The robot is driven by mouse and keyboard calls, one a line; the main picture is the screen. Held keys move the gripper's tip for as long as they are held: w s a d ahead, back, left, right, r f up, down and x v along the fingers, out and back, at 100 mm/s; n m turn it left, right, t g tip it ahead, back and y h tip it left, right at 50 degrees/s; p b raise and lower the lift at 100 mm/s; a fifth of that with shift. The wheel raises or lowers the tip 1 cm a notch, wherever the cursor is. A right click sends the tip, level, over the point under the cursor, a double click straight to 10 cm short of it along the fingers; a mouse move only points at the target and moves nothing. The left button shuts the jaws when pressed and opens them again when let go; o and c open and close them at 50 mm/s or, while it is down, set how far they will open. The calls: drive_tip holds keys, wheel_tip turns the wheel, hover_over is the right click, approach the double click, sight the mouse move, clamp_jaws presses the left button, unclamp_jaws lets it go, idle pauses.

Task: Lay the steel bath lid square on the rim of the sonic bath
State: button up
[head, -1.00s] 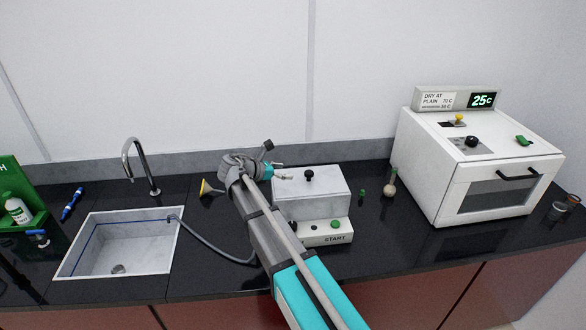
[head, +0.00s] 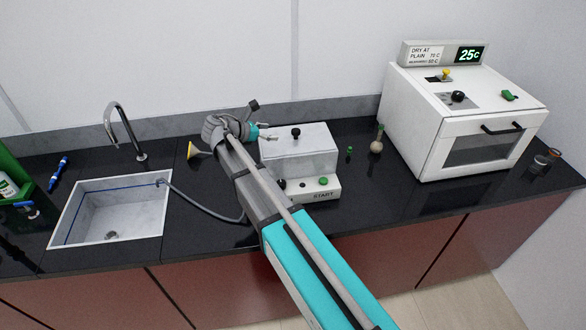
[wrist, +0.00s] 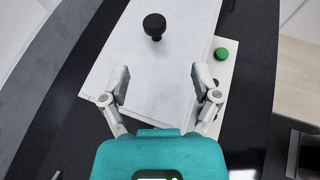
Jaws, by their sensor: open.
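The sonic bath (head: 308,188) is a white box on the black counter with a front panel marked START. The steel bath lid (head: 318,136), a pale plate with a black knob (head: 296,131), lies on top of it. In the head view my gripper (head: 264,132) is at the lid's left end, apart from the knob.
A sink (head: 108,215) with a tap and a grey hose is left of the bath. A round flask (head: 376,146) and a small green-topped item stand right of the bath, before the white oven (head: 465,125).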

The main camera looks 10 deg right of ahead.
drive_tip(key=s+d+f+m+g+y, duration=0.2)
drive_tip(key=s+d+f+m+y, duration=0.15)
drive_tip(key=s+d+m, duration=0.2)
drive_tip(key=s+d+f+m+g+y, duration=0.2)
drive_tip(key=s+d+f+m, duration=0.25)
drive_tip(key=s+m, duration=0.2)
drive_tip(key=s+f+m+g+y, duration=0.1)
drive_tip(key=s+f+m+y, duration=0.2)
drive_tip(key=s+m+y, duration=0.3)
drive_tip(key=s+m, duration=0.4)
drive_tip(key=s, duration=0.2)
drive_tip(key=shift+s+a+y, duration=0.2)
drive_tip(key=shift+a+y, duration=0.05)
drive_tip(key=shift+y, duration=0.1)
drive_tip(key=shift+f, duration=0.2)
